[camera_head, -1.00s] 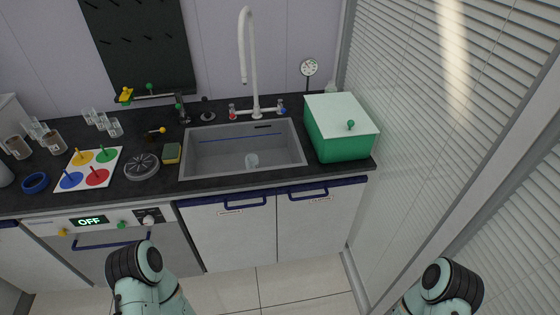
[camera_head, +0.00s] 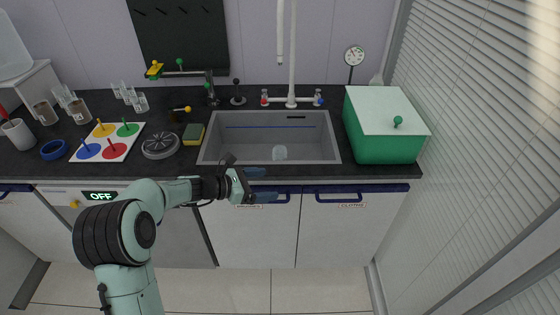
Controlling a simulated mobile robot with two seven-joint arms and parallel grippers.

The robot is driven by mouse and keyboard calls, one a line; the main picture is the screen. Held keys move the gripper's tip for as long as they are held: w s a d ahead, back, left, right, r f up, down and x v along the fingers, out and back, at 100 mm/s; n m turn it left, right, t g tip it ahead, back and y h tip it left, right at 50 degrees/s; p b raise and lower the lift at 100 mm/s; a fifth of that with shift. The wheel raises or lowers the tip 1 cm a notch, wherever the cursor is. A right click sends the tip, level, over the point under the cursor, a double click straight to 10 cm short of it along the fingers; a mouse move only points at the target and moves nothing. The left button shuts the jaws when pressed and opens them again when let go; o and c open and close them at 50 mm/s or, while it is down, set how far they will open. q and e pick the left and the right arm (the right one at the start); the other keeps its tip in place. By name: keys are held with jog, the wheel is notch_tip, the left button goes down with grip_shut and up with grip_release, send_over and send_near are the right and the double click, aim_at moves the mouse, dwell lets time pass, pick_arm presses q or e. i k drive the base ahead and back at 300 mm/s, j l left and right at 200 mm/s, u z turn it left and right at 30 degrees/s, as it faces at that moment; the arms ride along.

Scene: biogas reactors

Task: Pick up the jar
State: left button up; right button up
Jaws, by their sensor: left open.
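My right gripper is out of view.
A white faucet (camera_head: 292,60) rises behind the sink. A green box with a pale lid (camera_head: 385,148) stands right of it. A sponge (camera_head: 193,134), a round drain strainer (camera_head: 160,146), a colored-dot board (camera_head: 108,141) and several glass beakers sit left.

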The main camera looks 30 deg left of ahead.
aim_at(279, 152)
jog(key=i+j, duration=0.75)
jog(key=i, duration=0.05)
